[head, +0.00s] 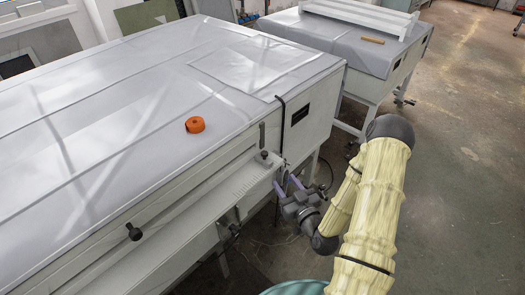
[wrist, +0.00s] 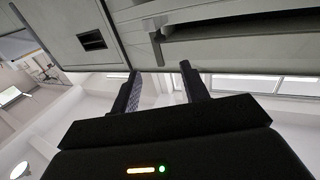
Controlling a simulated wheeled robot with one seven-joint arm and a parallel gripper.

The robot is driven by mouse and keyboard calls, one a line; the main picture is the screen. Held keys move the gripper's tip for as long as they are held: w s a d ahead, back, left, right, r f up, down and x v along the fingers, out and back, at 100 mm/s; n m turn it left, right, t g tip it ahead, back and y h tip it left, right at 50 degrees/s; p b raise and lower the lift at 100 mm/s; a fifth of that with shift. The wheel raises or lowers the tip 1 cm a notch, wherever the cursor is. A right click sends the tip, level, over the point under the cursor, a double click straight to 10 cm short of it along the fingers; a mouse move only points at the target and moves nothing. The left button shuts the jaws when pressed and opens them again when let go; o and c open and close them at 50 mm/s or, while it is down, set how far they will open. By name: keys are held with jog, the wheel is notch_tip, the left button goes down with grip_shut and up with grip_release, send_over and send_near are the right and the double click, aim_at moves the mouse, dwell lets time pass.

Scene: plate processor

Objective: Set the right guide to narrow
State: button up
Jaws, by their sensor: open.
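The plate processor (head: 150,120) is a long pale grey machine with a feed shelf (head: 190,210) along its front edge. A black knob (head: 264,155) stands at the right end of the shelf, which appears to be the right guide. A second black knob (head: 134,231) stands further left. My gripper (head: 287,185) is open and empty, just off the shelf's right end, below and right of the right knob. In the wrist view my gripper's two dark fingers (wrist: 160,72) are apart, pointing at the machine's corner. I cannot make out the right knob there.
An orange tape roll (head: 195,125) lies on the machine's top. A dark recess (wrist: 92,40) shows on its end panel in the wrist view. A second covered machine (head: 365,55) stands behind at the right. The floor at the right is open.

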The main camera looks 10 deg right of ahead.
aim_at(266, 155)
jog(key=shift+w, duration=0.1)
jog(key=b+x, duration=0.9)
jog(key=x, duration=0.8)
jog(key=shift+w+a+f, duration=0.1)
jog(key=shift+a, duration=0.05)
dwell(0.4)
grip_shut()
